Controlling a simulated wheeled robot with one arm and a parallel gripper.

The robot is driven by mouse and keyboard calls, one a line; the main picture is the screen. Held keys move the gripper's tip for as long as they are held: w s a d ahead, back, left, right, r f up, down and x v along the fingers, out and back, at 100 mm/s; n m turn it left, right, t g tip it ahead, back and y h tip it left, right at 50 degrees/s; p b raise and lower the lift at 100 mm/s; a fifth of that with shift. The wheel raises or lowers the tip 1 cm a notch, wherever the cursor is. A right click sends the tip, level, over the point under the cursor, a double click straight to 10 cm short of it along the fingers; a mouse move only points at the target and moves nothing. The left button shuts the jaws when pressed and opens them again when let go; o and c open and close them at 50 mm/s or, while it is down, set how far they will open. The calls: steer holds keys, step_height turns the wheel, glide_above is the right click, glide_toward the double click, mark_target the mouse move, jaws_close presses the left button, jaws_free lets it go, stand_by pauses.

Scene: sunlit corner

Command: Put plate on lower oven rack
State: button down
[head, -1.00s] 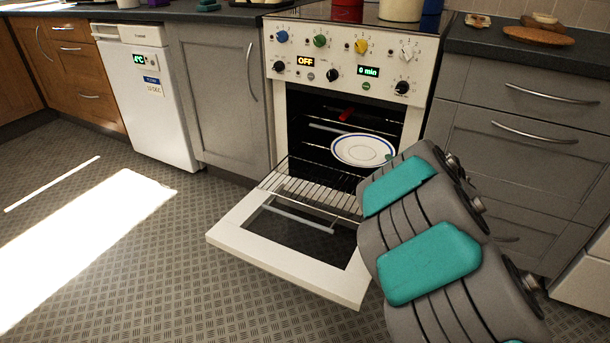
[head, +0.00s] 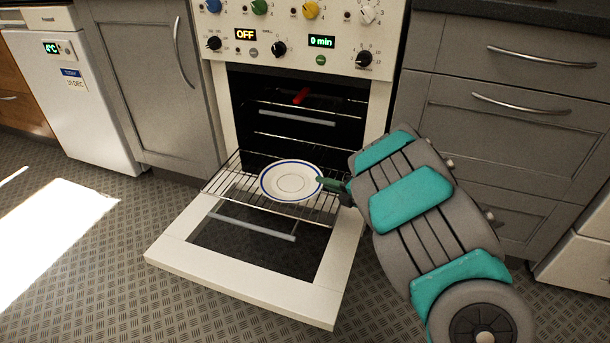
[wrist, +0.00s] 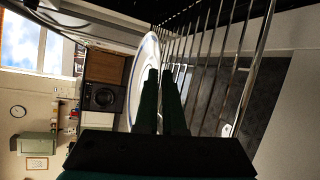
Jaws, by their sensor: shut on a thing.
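A white plate (head: 290,180) with a blue rim line lies flat over the pulled-out lower oven rack (head: 225,183). It also shows edge-on in the wrist view (wrist: 148,62), close alongside the rack bars (wrist: 208,62). I cannot tell whether it touches the bars. My gripper (head: 330,185) is shut on the plate's right edge; its dark fingers also show in the wrist view (wrist: 162,95). The oven (head: 300,75) stands with its door (head: 255,283) folded down below the rack.
Inside the oven, a red item (head: 301,95) shows near an upper rack. Grey drawers (head: 500,120) stand close to the right of my arm. A grey cupboard (head: 150,90) and a white appliance (head: 68,95) stand left. The floor in front is clear.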

mark_target(313, 168)
steer(key=w+a, duration=0.1)
steer(key=w, duration=0.1)
steer(key=w+a, duration=0.2)
steer(key=w, duration=0.1)
steer(key=w+a, duration=0.1)
steer(key=w, duration=0.2)
steer(key=shift+w+a+f, duration=0.2)
steer(key=shift+a+f, duration=0.1)
steer(key=shift+f, duration=0.1)
step_height(313, 168, down, 4)
steer(key=shift+r, duration=0.2)
steer(key=c, duration=1.5)
jaws_free()
steer(key=shift+f, duration=0.15)
steer(key=shift+o, duration=1)
